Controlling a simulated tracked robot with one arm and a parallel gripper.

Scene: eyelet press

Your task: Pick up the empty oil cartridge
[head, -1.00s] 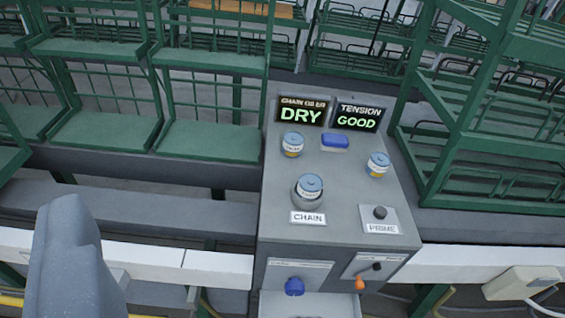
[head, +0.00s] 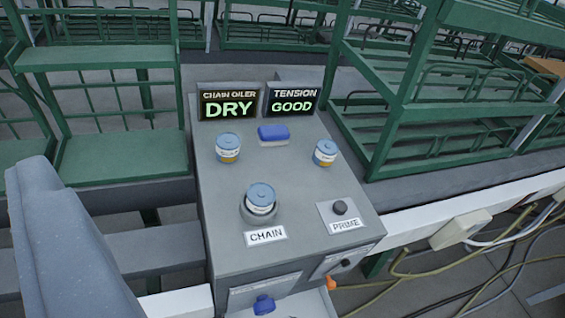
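Three small cartridges with blue caps and white labels stand on a grey console. One cartridge (head: 261,199) stands upright in a round grey socket (head: 259,214) behind the CHAIN label; no amber shows on its visible side. A second cartridge (head: 228,148) stands at the back left and a third (head: 325,153) at the right; both show an amber band near the bottom. The frames do not plainly show which is empty. A blue-grey part of my arm rises at the lower left, apart from the console. My gripper's fingertips are not in view.
The console (head: 222,249) carries a CHAIN OILER DRY display (head: 228,104), a TENSION GOOD display (head: 291,101), a blue block (head: 273,133) and a black PRIME knob (head: 340,207). Green racks (head: 124,169) stand behind and at both sides. Cables (head: 430,262) lie at the lower right.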

